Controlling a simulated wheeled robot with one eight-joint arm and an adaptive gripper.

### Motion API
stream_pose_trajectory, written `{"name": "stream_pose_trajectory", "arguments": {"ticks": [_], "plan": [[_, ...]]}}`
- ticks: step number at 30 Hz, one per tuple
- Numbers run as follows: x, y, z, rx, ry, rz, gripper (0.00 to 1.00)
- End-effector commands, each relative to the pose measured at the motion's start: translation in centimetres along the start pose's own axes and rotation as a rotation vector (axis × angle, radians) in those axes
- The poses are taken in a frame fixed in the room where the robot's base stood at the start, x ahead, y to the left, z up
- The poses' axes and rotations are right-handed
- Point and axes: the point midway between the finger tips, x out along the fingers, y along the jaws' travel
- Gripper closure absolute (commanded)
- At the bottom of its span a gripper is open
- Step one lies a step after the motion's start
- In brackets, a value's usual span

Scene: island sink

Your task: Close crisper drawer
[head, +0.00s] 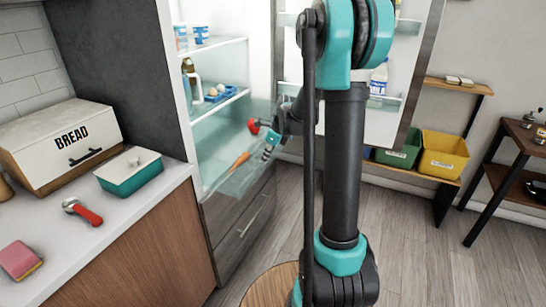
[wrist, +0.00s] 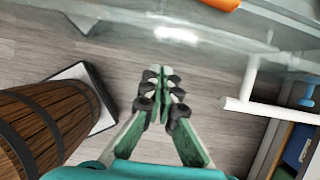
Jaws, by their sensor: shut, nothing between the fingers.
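The crisper drawer (head: 222,172) is a clear bin low in the open fridge and looks pulled out. A carrot (head: 239,161) and a red item (head: 253,126) show in it. My gripper (head: 267,152) is at the drawer's right front side in the head view; whether it touches cannot be told there. In the wrist view my gripper (wrist: 162,72) is shut and empty, its fingertips just below the clear edge of the drawer (wrist: 190,38) in the picture. The carrot (wrist: 222,3) shows at the top. My arm hides part of the fridge opening.
The open fridge door (head: 413,60) with its shelves stands right of my arm. A counter (head: 130,215) with a bread box (head: 60,140) is on the left. A wooden barrel (wrist: 35,125) is at the left in the wrist view. Bare floor lies below the gripper.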

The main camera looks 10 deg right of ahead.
Motion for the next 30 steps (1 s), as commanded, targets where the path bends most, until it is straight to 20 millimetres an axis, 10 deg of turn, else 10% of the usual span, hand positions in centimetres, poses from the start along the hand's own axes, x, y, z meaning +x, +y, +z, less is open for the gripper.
{"name": "stream_pose_trajectory", "arguments": {"ticks": [20, 30], "plan": [[0.6, 0.0, 1.5, -0.001, 0.000, 0.000, 1.00], [2.8, 0.1, 7.1, -0.004, -0.001, 0.002, 1.00]]}}
